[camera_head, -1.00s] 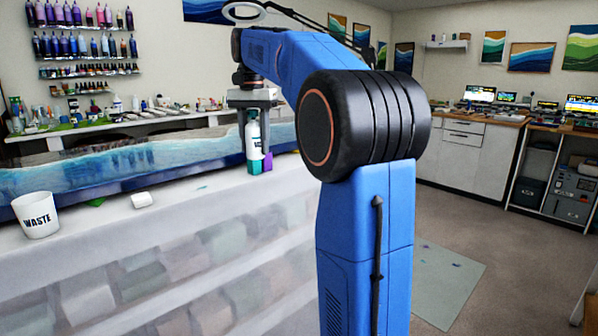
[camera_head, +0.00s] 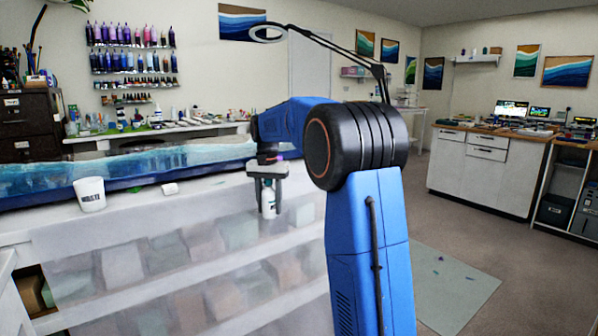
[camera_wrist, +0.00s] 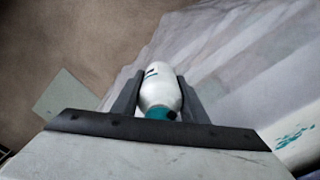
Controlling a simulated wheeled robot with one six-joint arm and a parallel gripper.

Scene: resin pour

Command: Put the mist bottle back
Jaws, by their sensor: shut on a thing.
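The mist bottle is white with a teal part and a dark mark; it shows in the wrist view (camera_wrist: 162,88) between the two dark fingers. In the head view the bottle (camera_head: 268,203) hangs upright under my gripper (camera_head: 268,190), in front of the plastic-covered bench side. My gripper also shows in the wrist view (camera_wrist: 160,98), with a finger against each side of the bottle. The bottle appears clear of any surface, with the floor beneath it in the wrist view.
A covered bench (camera_head: 215,196) carries a long blue resin piece (camera_head: 140,168), a white waste cup (camera_head: 90,194) and a small white roll (camera_head: 170,188). Shelves of bottles (camera_head: 132,36) hang on the back wall. Open floor (camera_head: 470,238) lies to the right, with a pale mat (camera_head: 440,285).

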